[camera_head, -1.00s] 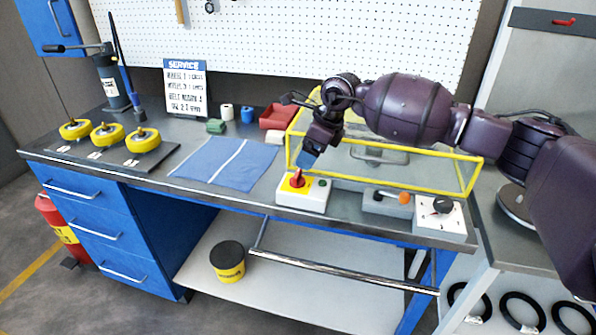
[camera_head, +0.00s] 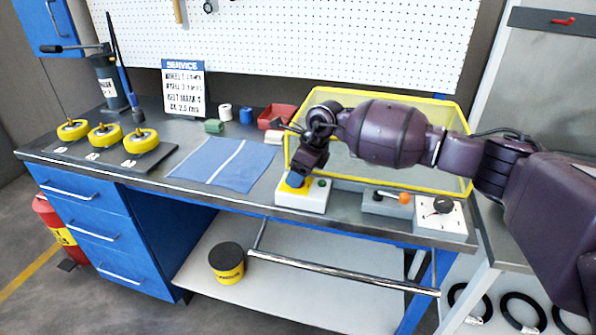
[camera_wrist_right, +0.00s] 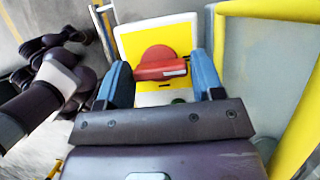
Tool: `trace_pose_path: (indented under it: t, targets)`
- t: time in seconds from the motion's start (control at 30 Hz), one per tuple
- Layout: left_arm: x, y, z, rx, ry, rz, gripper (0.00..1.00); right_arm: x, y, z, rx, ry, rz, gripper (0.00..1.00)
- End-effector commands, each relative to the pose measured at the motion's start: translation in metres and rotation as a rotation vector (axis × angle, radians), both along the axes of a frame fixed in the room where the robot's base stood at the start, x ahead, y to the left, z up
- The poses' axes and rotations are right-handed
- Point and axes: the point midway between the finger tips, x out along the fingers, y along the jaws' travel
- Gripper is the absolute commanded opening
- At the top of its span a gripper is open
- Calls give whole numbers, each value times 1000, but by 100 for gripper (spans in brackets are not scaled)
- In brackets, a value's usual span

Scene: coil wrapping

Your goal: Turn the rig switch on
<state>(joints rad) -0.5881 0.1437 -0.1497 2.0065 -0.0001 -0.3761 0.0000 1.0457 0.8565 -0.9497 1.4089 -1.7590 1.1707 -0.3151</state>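The rig switch is a white box (camera_head: 302,200) at the front edge of the bench in the head view, with a green button (camera_head: 321,183). In the right wrist view its red rotary knob (camera_wrist_right: 160,64) sits on a yellow plate (camera_wrist_right: 154,38). My right gripper (camera_head: 295,180) points down over the box and hides the red knob in the head view. In the right wrist view its blue fingers are apart, one on each side of the knob, with visible gaps. My left gripper is not clearly visible.
A clear guard with yellow edges (camera_head: 471,122) stands just behind the switch. A lever with an orange knob (camera_head: 405,198) and a dial box (camera_head: 440,215) are to the right. A blue cloth (camera_head: 222,164) lies to the left.

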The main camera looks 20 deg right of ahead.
Motion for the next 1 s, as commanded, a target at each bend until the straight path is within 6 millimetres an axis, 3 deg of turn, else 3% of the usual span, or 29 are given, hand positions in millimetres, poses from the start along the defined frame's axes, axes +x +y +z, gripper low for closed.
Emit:
trace_pose_path:
  t: [0.03, 0.2, 0.67, 1.0]
  targets:
    - [0, 0, 0, 0, 1, 0, 0, 0, 0, 0, 0, 0, 0, 53]
    - [-2, 0, -1, 0, 4, 0, 0, 0, 0, 0, 0, 0, 0, 32]
    - [-8, 3, 10, 1, 6, 7, 0, -1, 1, 5, 0, -2, -132, 32]
    - [2, 2, 50, 1, -29, 6, 0, -2, 2, 5, 1, -3, -429, 32]
